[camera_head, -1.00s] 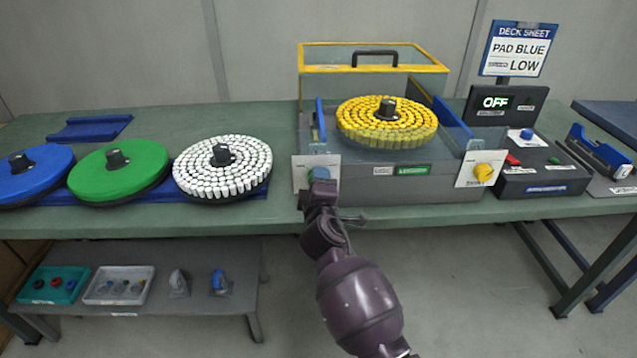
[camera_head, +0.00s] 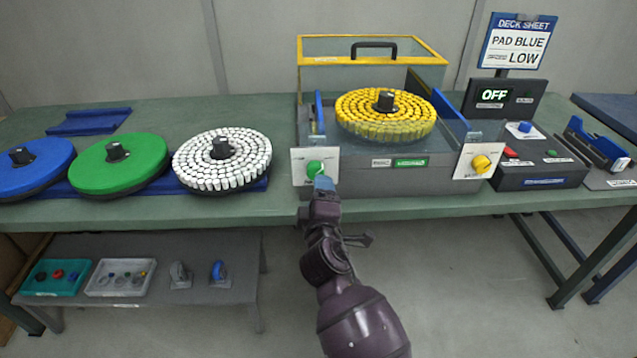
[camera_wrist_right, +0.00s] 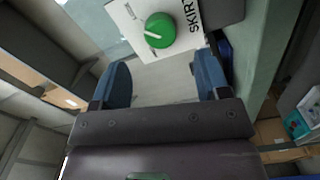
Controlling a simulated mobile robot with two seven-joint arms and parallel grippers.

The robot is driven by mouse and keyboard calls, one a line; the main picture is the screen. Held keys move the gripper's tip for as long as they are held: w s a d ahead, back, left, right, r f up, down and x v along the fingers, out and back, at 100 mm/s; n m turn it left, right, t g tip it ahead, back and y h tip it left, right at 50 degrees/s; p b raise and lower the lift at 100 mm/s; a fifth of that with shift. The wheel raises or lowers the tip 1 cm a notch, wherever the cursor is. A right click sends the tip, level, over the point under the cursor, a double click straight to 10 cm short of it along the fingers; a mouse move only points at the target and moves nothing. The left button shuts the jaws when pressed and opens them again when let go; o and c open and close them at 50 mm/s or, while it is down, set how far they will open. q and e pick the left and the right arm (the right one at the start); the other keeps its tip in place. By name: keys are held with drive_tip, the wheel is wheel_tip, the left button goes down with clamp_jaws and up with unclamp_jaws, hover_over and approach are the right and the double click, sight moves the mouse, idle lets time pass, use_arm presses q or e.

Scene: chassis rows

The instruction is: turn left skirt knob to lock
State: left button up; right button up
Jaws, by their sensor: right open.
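The left skirt knob (camera_head: 315,168) is green and sits on a white plate (camera_head: 301,155) at the front left of the grey machine. In the right wrist view the knob (camera_wrist_right: 160,30) shows a short white mark, and its plate (camera_wrist_right: 123,14) reads "SKIRT". The rest of the lettering is out of view. My right gripper (camera_head: 324,184) is just in front of and below the knob, apart from it. In the right wrist view its two blue fingers (camera_wrist_right: 163,72) are spread and empty, with the knob beyond the tips. My left gripper is not in view.
A yellow knob (camera_head: 481,163) is on the machine's right plate. A yellow-topped pad (camera_head: 386,114) lies on the machine under a raised yellow-framed cover (camera_head: 320,78). White, green and blue pads stand left. A control box (camera_head: 540,165) stands right; its display reads OFF.

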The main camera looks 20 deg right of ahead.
drive_tip(key=shift+v, duration=1.7)
drive_tip(key=s+d+f+m+g+y, duration=0.1)
drive_tip(key=s+d+f+m+g, duration=0.1)
drive_tip(key=s+f, duration=0.4)
drive_tip(key=s+d+f+m+g+y+p, duration=0.1)
drive_tip(key=s+d+f+m, duration=0.3)
drive_tip(key=s, duration=0.8)
drive_tip(key=s+d+f+m+g+y, duration=0.3)
drive_tip(key=s+f+m, duration=0.2)
drive_tip(key=s+f, duration=0.3)
drive_tip(key=shift+s+d+f+p, duration=0.3)
drive_tip(key=shift+s+d+f, duration=0.05)
drive_tip(key=shift+s, duration=0.4)
